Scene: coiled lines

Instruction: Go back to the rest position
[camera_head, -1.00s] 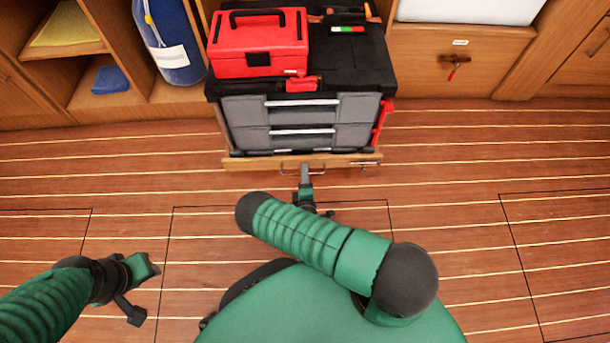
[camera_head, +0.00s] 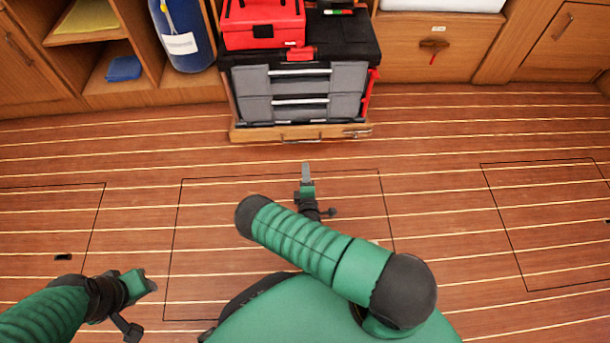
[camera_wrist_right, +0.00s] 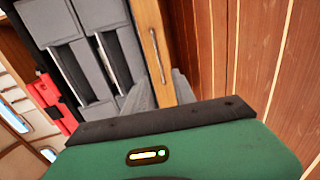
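My right gripper (camera_head: 306,168) points forward over the wooden floor, in front of the low wooden drawer (camera_head: 255,134) under the grey and black tool chest. A gap of floor shows between its tips and the drawer in the head view. In the right wrist view its two grey fingers (camera_wrist_right: 161,85) are apart, with the drawer front and its handle (camera_wrist_right: 156,55) seen beyond; nothing shows held. My left gripper (camera_head: 146,284) is at the lower left, above the floor and away from objects. Its fingers are too small to tell open from shut.
The tool chest (camera_head: 347,97) stands on the drawer, with a red toolbox (camera_head: 262,38) on top. A blue cylinder (camera_head: 184,45) and a blue cloth (camera_head: 123,68) sit in the left shelves. Wooden cabinets line the back. The floor (camera_head: 440,210) around me is clear.

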